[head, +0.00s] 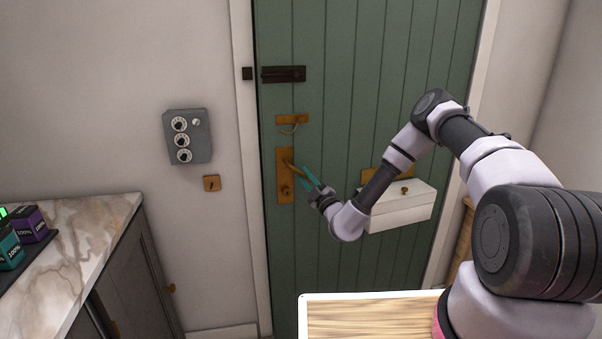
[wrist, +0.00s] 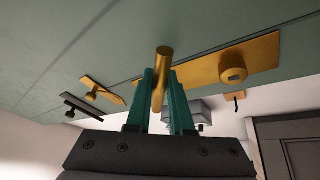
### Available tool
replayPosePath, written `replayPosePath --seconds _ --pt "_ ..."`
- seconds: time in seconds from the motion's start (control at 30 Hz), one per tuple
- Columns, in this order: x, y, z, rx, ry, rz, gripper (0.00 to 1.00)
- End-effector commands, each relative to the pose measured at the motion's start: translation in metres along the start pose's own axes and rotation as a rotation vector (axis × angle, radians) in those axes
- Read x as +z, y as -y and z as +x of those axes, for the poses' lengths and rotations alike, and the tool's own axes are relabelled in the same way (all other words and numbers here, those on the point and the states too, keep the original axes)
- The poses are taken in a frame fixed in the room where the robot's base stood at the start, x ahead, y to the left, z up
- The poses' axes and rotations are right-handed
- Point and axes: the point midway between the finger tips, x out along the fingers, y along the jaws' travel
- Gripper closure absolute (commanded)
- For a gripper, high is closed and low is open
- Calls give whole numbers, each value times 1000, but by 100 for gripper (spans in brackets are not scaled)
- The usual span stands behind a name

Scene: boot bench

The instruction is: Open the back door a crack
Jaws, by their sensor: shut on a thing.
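The green plank back door (head: 335,120) stands in its white frame and looks closed. Its brass lever handle (head: 291,167) sits on a tall brass plate (head: 284,190) near the door's left edge. My gripper (head: 308,174) reaches in from the right and its teal fingers are shut on the handle. In the wrist view the fingers (wrist: 160,100) stand on both sides of the brass lever (wrist: 162,65). A dark bolt (head: 284,74) and a brass chain fitting (head: 292,119) are mounted higher on the door. Whether the chain is hooked is too small to tell.
A white box (head: 400,208) is fixed on the door to the right of my gripper. A grey dial panel (head: 188,137) and a small brass plate (head: 212,183) are on the left wall. A marble counter (head: 85,235) stands at left. A wooden-topped surface (head: 365,318) is in front.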

Motion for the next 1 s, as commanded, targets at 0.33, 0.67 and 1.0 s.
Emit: replayPosePath --seconds 0.33,0.67,1.0 --pt "0 0 0 1 1 -2 53" --pt "0 0 0 1 0 -1 50" --pt "1 0 -51 -1 5 3 50"
